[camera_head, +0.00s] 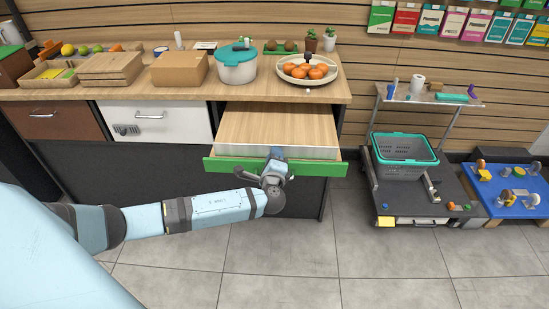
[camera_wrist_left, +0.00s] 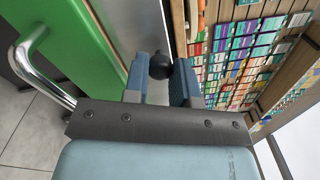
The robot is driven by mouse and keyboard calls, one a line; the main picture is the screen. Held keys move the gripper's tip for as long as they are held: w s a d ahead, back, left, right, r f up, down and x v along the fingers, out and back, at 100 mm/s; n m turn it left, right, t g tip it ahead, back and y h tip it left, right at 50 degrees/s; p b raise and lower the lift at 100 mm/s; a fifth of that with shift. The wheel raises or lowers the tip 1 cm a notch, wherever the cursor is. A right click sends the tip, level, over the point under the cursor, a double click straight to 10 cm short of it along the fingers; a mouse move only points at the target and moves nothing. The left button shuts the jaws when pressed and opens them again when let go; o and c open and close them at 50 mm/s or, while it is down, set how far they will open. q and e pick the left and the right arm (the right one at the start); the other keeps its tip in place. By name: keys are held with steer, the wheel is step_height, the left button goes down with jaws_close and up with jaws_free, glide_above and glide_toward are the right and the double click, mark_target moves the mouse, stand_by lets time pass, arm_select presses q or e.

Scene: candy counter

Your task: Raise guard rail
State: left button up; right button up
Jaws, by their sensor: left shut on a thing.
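A wide drawer with a green front (camera_head: 222,166) stands pulled out under the counter, and its wooden top (camera_head: 275,125) shows. A pale strip (camera_head: 312,153) runs just behind the green front; I cannot tell for sure whether it is the guard rail. My left gripper (camera_head: 277,153) is at the middle of the drawer's front edge. In the left wrist view, its blue fingers are shut on a black round knob (camera_wrist_left: 160,65). The green front (camera_wrist_left: 75,40) and a metal bar handle (camera_wrist_left: 42,72) are to the left there. My right gripper is not in view.
On the counter (camera_head: 215,91) stand a teal-lidded pot (camera_head: 236,68), a plate of orange fruit (camera_head: 308,83) and wooden boxes (camera_head: 178,70). A cart (camera_head: 412,181) with a teal-rimmed basket (camera_head: 404,160) stands to the right. The floor in front is clear.

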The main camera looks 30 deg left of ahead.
arm_select(q)
steer(key=o, duration=0.9)
steer(key=v, duration=1.3)
steer(key=shift+s+d+p, duration=0.25)
steer(key=shift+s+p, duration=0.05)
steer(key=shift+s, duration=0.05)
